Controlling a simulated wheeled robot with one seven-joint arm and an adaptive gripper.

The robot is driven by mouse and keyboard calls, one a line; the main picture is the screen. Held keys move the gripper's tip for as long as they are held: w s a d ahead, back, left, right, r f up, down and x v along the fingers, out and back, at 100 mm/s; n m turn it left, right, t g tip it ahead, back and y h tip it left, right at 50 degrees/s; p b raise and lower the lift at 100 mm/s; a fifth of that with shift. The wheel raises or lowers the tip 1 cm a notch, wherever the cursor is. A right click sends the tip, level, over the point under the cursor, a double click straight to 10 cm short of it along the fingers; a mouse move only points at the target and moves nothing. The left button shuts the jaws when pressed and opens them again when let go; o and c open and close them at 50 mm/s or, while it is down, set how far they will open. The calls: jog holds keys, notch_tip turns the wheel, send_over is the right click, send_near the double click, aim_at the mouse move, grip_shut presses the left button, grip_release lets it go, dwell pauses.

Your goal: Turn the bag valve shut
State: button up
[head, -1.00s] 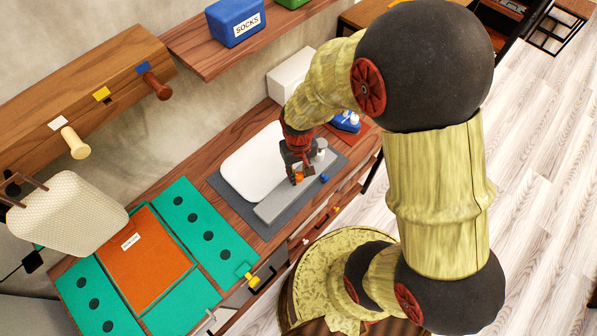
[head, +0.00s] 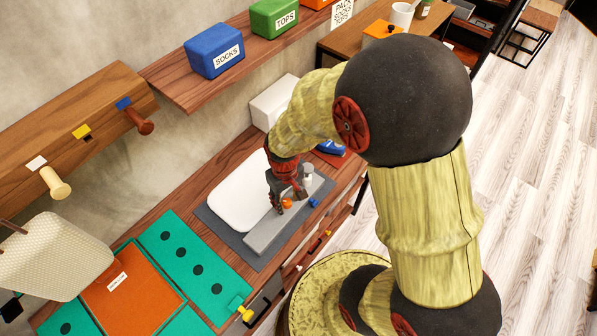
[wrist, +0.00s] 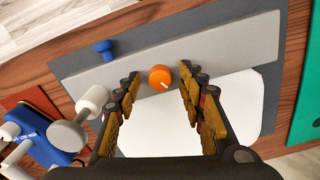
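The valve knob (wrist: 160,77) is orange with a white line. It sits on a long light grey bar (wrist: 215,45) along the edge of a white bag (wrist: 230,110). My gripper (wrist: 161,88) is open, with one finger on each side of the knob in the wrist view. I see gaps between the knob and both fingers there. In the head view my gripper (head: 287,197) is low over the bar, and the orange knob (head: 287,204) shows by its fingers. I cannot tell how far the fingertips reach down beside the knob.
A blue knob (wrist: 103,47) and a grey-white round-topped post (wrist: 92,100) stand near the bar. A labelled blue object (wrist: 40,135) lies beyond the post. A dark grey mat (wrist: 75,65) lies under the bag. A shelf with a blue SOCKS box (head: 214,52) is above.

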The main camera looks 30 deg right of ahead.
jog(key=n+b, duration=0.2)
jog(key=n, duration=0.3)
jog(key=shift+f+b, duration=0.15)
jog(key=shift+b, duration=0.2)
jog(key=n+b, duration=0.2)
jog(key=n, duration=0.2)
jog(key=shift+n+b, duration=0.3)
jog(key=shift+n, duration=0.1)
notch_tip(320, 180, up, 8)
jog(key=p, duration=0.3)
jog(key=shift+r, duration=0.25)
jog(key=shift+s+f+m, duration=0.35)
jog(key=shift+s+m, duration=0.1)
jog(key=shift+m, duration=0.55)
jog(key=m, duration=0.1)
notch_tip(320, 180, up, 22)
jog(key=m+t+p, duration=0.4)
jog(key=m+t, duration=0.1)
jog(key=m, duration=0.3)
send_over(288, 204)
jog(key=s, duration=0.8)
jog(key=shift+s+r, duration=0.15)
jog(key=shift+r, duration=0.6)
jog(key=shift+c, duration=0.2)
